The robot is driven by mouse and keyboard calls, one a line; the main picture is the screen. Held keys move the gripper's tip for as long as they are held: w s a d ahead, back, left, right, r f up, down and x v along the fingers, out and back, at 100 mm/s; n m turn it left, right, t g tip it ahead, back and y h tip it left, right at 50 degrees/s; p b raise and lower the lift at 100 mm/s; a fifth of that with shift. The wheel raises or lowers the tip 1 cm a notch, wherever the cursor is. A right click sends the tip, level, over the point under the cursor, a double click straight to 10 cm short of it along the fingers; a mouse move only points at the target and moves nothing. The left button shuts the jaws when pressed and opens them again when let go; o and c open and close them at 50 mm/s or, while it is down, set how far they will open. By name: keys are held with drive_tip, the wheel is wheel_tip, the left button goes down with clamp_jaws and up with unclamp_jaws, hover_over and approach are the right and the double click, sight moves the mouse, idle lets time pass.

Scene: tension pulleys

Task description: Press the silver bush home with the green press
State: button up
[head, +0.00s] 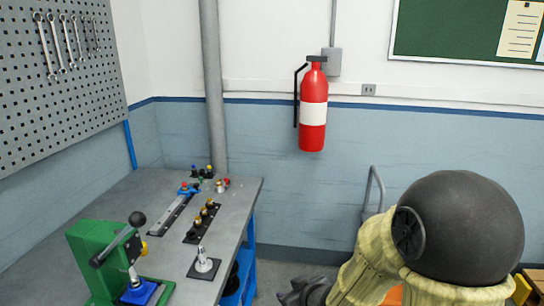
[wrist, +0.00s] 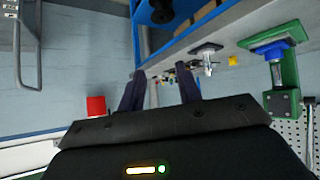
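The green press (head: 92,262) stands at the near left of the grey bench, with a black-knobbed lever at its top. A silver ram (head: 134,276) points down over a blue block (head: 140,293) on its base. A silver cylindrical piece, seemingly the silver bush (head: 202,255), stands upright on a dark square plate right of the press. The wrist view, upside down, shows the press (wrist: 289,72) and the silver piece (wrist: 208,64) beyond my fingers. My gripper (wrist: 160,82) is open and empty, off the bench's right side. In the head view, it (head: 300,292) is partly cut off.
The grey bench (head: 225,205) also holds a dark strip with several brass-topped pieces (head: 203,220), a rail with a blue and red part (head: 187,188), and small coloured pieces at the back. A red extinguisher (head: 313,110) hangs on the wall. Open floor lies right of the bench.

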drive_tip(key=s+d+r+m+g+h+p, duration=0.2)
drive_tip(key=s+d+m+g+h, duration=0.2)
drive_tip(key=s+d, duration=0.6)
drive_tip(key=s+m+g, duration=0.2)
drive_tip(key=shift+s+d+r+m+h, duration=0.25)
drive_tip(key=shift+r+m+h, duration=0.05)
drive_tip(key=shift+r, duration=0.05)
clamp_jaws()
drive_tip(key=shift+d, duration=0.1)
drive_tip(key=shift+d, duration=0.25)
drive_tip(key=shift+w, duration=0.15)
